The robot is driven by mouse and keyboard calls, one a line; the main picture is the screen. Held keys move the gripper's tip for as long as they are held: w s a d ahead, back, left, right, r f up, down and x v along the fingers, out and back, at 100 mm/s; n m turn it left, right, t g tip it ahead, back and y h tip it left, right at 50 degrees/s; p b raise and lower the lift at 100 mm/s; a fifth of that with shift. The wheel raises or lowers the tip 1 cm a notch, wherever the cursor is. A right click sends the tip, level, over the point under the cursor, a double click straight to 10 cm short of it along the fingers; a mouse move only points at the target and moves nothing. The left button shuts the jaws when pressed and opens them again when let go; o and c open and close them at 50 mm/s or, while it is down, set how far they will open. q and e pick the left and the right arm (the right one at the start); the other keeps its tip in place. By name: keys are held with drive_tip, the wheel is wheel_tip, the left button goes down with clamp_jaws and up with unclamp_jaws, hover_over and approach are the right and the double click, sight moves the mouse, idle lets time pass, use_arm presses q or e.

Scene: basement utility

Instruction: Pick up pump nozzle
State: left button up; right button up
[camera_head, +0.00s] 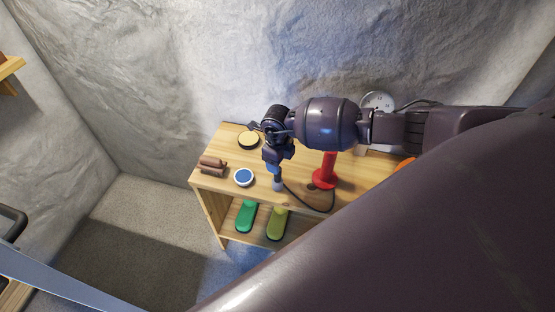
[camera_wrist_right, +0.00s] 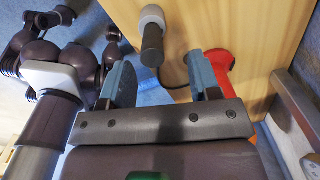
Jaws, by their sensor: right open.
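A red hand pump (camera_head: 326,172) with a round base stands on the wooden shelf unit. A thin black hose (camera_head: 318,209) curves over the top from its base. A small black handle with a pale grey end, which looks like the pump nozzle (camera_head: 278,185), is near the front edge. In the right wrist view the nozzle (camera_wrist_right: 152,42) lies ahead of the gap between the fingers, apart from both. My right gripper (camera_head: 273,169) hangs over the shelf top, open and empty; its blue-grey fingers also show in the wrist view (camera_wrist_right: 164,80). My left gripper is not in view.
On the shelf top are a blue-topped round tin (camera_head: 244,177), a yellow-topped round tin (camera_head: 249,140), brown rolls (camera_head: 211,167) and a white dial gauge (camera_head: 378,103) behind. Green (camera_head: 246,216) and yellow-green (camera_head: 277,223) items lie on the lower shelf. A rough stone wall stands behind.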

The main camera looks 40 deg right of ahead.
sight(277, 177)
drive_tip(key=f, duration=0.6)
drive_tip(key=shift+s+a, duration=0.2)
drive_tip(key=shift+a, duration=0.1)
drive_tip(key=shift+f, duration=0.25)
